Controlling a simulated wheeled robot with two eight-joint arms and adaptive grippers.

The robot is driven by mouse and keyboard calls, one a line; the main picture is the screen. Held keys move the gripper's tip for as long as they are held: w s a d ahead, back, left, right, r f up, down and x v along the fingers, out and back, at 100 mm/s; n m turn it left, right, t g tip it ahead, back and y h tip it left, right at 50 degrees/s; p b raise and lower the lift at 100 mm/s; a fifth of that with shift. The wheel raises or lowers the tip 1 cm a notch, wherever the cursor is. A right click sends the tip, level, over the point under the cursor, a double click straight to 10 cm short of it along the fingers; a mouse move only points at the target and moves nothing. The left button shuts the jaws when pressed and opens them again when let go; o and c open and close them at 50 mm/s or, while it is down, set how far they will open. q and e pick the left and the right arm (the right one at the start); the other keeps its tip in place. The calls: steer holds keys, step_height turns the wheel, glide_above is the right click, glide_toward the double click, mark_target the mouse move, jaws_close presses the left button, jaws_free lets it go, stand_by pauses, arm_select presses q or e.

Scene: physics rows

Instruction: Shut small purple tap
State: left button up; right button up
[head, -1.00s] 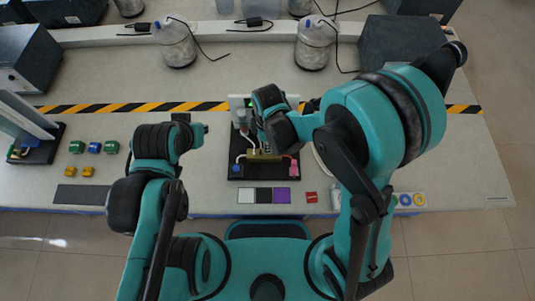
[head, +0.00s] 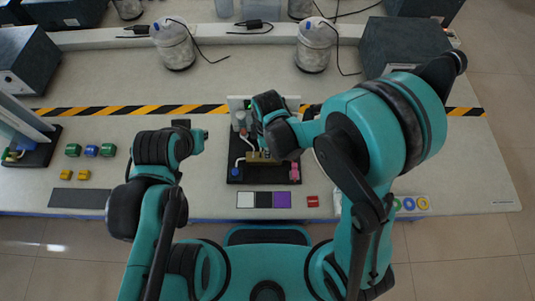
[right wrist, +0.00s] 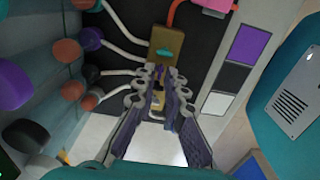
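In the right wrist view, purple round taps show at the left: a smaller one (right wrist: 90,38) on the panel and a larger-looking one (right wrist: 12,85) at the edge. I cannot be sure which is the small one. My right gripper (right wrist: 160,72) has its fingertips close together, pointing at the black base near the brass block (right wrist: 166,42). It is apart from both purple taps, and nothing is clearly held. In the head view the right gripper (head: 268,142) hangs over the rig and hides part of it. My left gripper (head: 197,138) is left of the rig, its fingers unclear.
Orange-brown knobs (right wrist: 67,50) and a black knob (right wrist: 25,136) sit near the purple taps. White tubes run to the brass block. A pink part (head: 295,172) stands at the rig's right. Colour swatches (head: 264,200) lie in front. Small green, blue and yellow blocks lie left.

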steer(key=shift+f+b, duration=0.75)
steer(key=shift+f, duration=0.05)
steer(key=shift+r, duration=0.35)
steer(key=shift+c, duration=0.3)
jaws_close()
steer(key=m, duration=0.3)
steer(key=shift+f+b, duration=0.1)
steer(key=shift+b, duration=0.25)
steer(key=m, duration=0.4)
